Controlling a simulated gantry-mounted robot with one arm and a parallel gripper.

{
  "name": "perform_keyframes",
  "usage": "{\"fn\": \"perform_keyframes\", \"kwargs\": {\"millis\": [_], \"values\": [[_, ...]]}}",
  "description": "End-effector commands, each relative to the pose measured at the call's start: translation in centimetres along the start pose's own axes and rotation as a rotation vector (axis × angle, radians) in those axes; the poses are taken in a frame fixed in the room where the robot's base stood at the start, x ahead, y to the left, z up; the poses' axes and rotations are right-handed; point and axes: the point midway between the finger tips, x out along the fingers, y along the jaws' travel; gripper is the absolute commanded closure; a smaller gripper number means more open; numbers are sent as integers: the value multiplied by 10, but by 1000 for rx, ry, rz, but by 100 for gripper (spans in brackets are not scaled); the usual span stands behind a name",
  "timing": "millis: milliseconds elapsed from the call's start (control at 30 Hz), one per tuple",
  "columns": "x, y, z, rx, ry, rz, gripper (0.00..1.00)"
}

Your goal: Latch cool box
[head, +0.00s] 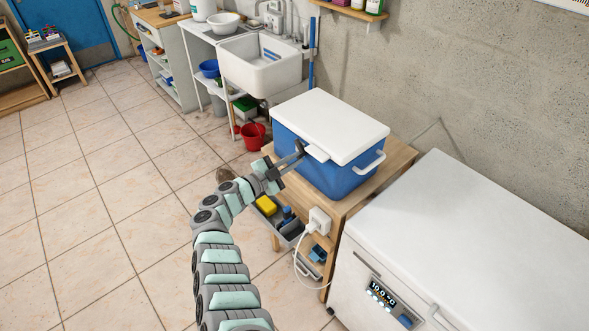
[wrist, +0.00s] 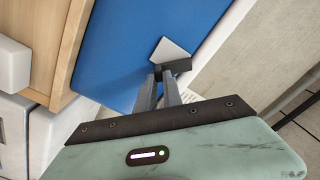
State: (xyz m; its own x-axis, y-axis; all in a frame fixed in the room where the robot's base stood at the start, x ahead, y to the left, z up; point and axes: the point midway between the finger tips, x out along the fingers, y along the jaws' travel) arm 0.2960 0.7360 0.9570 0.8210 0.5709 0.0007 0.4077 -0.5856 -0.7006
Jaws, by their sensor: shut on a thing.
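The cool box has a blue body (head: 310,164) and a white lid (head: 331,123) lying closed on top. It stands on a wooden stand, with a white side handle (head: 371,163). A white latch tab (head: 318,154) sits at the lid's front edge and seems to stick out from the blue wall. My gripper (head: 301,150) is shut on the latch at the box's front. In the wrist view the fingertips (wrist: 172,68) meet the white tab (wrist: 168,50) against the blue wall (wrist: 115,45). The fingertips hide part of the tab; whether it is fastened I cannot tell.
The wooden stand (head: 392,164) carries a white plug adapter (head: 319,220) with a cable, and grey trays below. A white chest freezer (head: 470,230) stands close on the right. A sink (head: 262,65) and red bucket (head: 253,136) are behind. The tiled floor at left is clear.

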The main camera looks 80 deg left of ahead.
Motion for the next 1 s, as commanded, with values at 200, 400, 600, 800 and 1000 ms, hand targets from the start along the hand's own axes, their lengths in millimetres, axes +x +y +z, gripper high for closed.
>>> {"fn": "perform_keyframes", "kwargs": {"millis": [200,400,600,800,1000], "values": [[1,9,14,210,5,1,100],[0,7,22,395,2,0,100],[0,2,26,563,1,-2,100],[0,-2,28,691,1,-1,100],[0,-5,30,768,0,0,100]]}}
